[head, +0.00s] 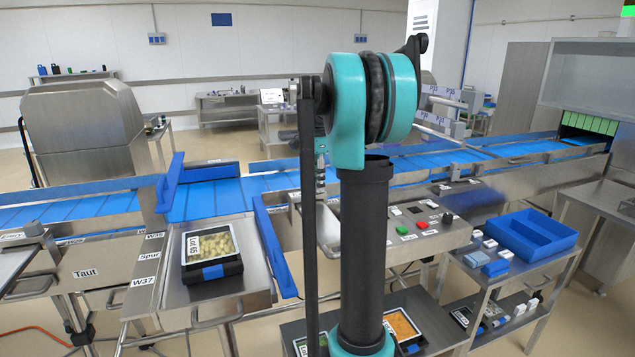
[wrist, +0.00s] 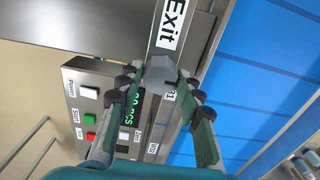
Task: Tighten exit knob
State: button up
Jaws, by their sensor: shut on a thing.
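The exit knob (wrist: 159,69) is a grey piece just below the white "Exit" label (wrist: 171,24) in the wrist view. My gripper (wrist: 160,80) has its dark, jointed fingers on both sides of the knob and is shut on it. The fingers partly hide the metal around the knob, and I cannot tell how far it is turned. In the head view my own arm stands in front, and the knob and gripper cannot be made out.
A control box (wrist: 110,105) with buttons and a green display lies beside the fingers. The blue conveyor belt (wrist: 265,75) runs along the right. In the head view a filled tray (head: 212,252) stands left of my arm, and a blue bin (head: 530,236) stands right.

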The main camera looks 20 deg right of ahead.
dwell(0.3)
jog(key=o, duration=1.2)
jog(key=shift+c, duration=0.2)
notch_tip(320, 180, up, 12)
jog(key=shift+s, duration=0.15)
